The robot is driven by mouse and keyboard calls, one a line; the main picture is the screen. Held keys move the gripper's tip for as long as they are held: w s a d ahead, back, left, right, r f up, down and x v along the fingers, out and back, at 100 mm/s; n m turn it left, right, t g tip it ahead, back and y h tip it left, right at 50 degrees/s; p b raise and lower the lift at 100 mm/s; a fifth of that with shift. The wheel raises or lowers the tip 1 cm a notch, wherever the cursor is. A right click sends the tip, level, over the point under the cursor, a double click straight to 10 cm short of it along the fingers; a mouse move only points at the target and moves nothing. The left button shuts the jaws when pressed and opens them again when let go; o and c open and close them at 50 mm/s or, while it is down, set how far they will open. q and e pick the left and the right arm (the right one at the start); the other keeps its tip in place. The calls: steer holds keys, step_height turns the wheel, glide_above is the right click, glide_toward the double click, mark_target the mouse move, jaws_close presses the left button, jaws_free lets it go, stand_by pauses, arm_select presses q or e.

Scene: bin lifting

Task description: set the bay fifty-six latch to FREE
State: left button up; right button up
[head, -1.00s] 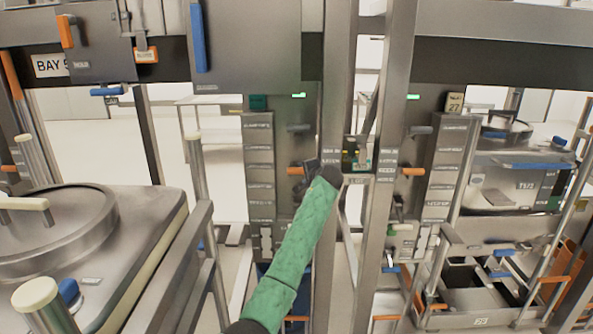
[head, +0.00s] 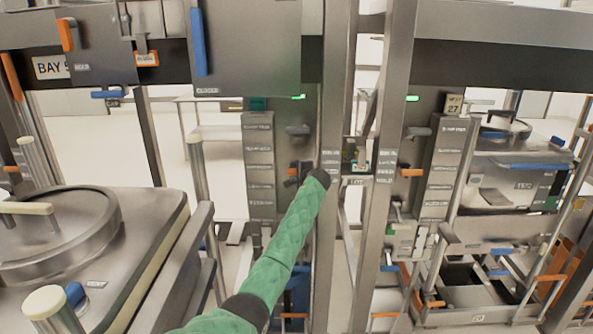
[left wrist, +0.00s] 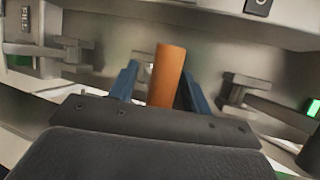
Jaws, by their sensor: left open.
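A short orange latch handle (head: 292,170) sticks out on the grey post panel in the middle of the head view. In the left wrist view the orange handle (left wrist: 168,76) stands between two blue fingers. My left gripper (head: 302,172), at the end of the green-sleeved arm, is at this handle and partly covers it. In the left wrist view the left gripper (left wrist: 155,88) is open, with a finger on each side of the handle; contact cannot be told. Small labels (head: 330,170) beside the handle are too blurred to read. My right gripper is not in view.
A similar orange handle (head: 411,172) is on the post to the right, below a sign (head: 454,103) reading 27. A lidded vessel (head: 60,235) fills the lower left. Upright posts stand close to my left arm.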

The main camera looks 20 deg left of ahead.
arm_select(q)
steer(key=shift+w+a+f, duration=0.1)
steer(key=shift+w+a, duration=0.1)
steer(key=shift+w, duration=0.05)
steer(key=shift+c, duration=0.2)
jaws_close()
stand_by(0.3)
